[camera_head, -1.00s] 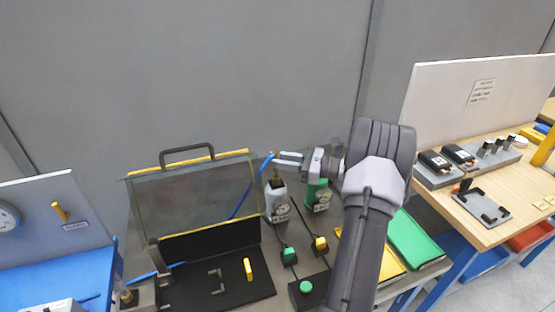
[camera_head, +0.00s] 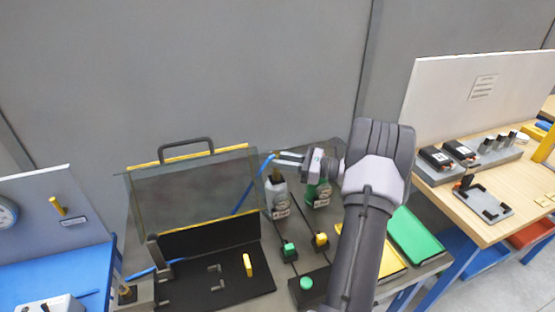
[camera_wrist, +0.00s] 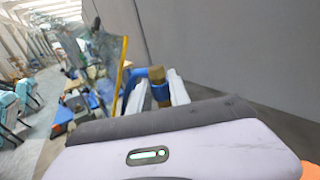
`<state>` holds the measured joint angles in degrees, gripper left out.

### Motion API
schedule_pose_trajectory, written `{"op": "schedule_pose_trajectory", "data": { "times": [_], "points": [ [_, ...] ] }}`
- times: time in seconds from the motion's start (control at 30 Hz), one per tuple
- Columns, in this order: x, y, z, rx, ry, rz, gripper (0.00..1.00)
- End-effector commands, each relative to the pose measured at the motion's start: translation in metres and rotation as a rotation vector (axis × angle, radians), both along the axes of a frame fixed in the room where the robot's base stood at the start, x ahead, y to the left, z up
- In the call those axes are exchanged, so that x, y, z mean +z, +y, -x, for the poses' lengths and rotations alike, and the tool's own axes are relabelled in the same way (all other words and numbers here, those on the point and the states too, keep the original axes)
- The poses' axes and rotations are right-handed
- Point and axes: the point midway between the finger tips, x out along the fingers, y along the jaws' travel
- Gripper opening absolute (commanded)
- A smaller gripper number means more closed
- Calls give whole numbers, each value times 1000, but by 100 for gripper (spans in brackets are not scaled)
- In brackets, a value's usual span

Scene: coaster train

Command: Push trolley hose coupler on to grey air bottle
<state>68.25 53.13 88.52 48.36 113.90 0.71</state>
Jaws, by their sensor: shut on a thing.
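My gripper (camera_head: 289,159) is shut on the trolley hose coupler, at the end of the blue hose (camera_head: 246,187). In the wrist view the brass coupler (camera_wrist: 158,91) shows between the two pale fingers, with a blue hose end at its top. The grey air bottle (camera_head: 276,196) stands upright on the bench, just below the fingertips in the head view. A brownish part shows between the fingers and the bottle top. I cannot tell whether the coupler touches the bottle. The bottle is hidden in the wrist view.
A green bottle (camera_head: 317,194) stands right of the grey one, partly behind my gripper. A clear panel with a handle (camera_head: 185,150) stands left, behind a black tray (camera_head: 205,292).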

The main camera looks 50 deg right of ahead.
Motion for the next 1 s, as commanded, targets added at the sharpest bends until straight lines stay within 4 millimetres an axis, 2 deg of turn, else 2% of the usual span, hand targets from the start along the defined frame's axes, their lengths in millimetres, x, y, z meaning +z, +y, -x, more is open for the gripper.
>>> {"op": "schedule_pose_trajectory", "data": {
  "times": [0.43,0.47,0.57,0.87,1.0],
  "points": [
    [-6,0,0,0,1,0,0],
    [-6,0,0,0,1,0,27],
    [-6,0,0,0,1,0,46],
    [-5,0,1,0,1,0,48],
    [-5,-6,11,-2,1,0,48]
  ]
}}
